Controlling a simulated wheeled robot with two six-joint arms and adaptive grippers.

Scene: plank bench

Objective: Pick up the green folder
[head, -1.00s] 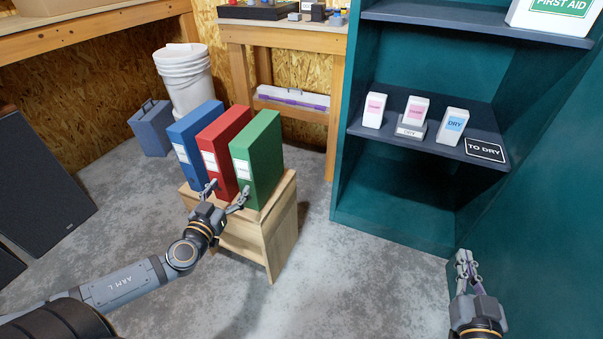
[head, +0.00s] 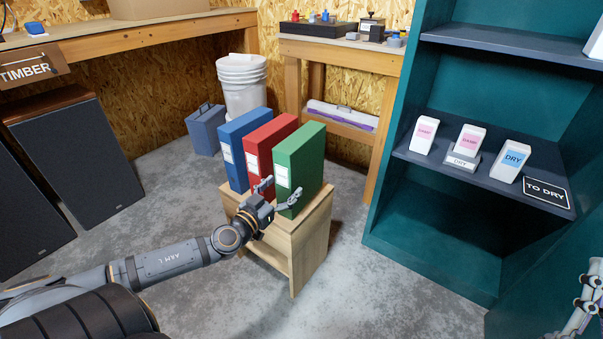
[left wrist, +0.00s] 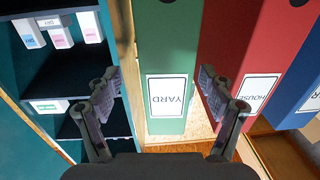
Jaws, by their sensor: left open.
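The green folder (head: 302,165) stands upright at the right end of a row on a small wooden stand (head: 312,245). Its spine carries a white label reading YARD, upside down in the left wrist view (left wrist: 167,100). My left gripper (head: 277,192) is open and empty, low in front of the spine. In the left wrist view the spine shows between its two fingers (left wrist: 157,92); the finger on the red folder's side overlaps the border of green and red. I cannot tell how far the fingertips are from the spine. My right gripper (head: 588,290) is partly cut off at the right edge.
The red folder (head: 268,148) stands close beside the green one, with the blue folder (head: 240,140) beyond it. A teal shelf unit (head: 480,245) with white boxes stands to the right. A white bucket (head: 243,85) and a blue case (head: 205,130) stand behind on the floor.

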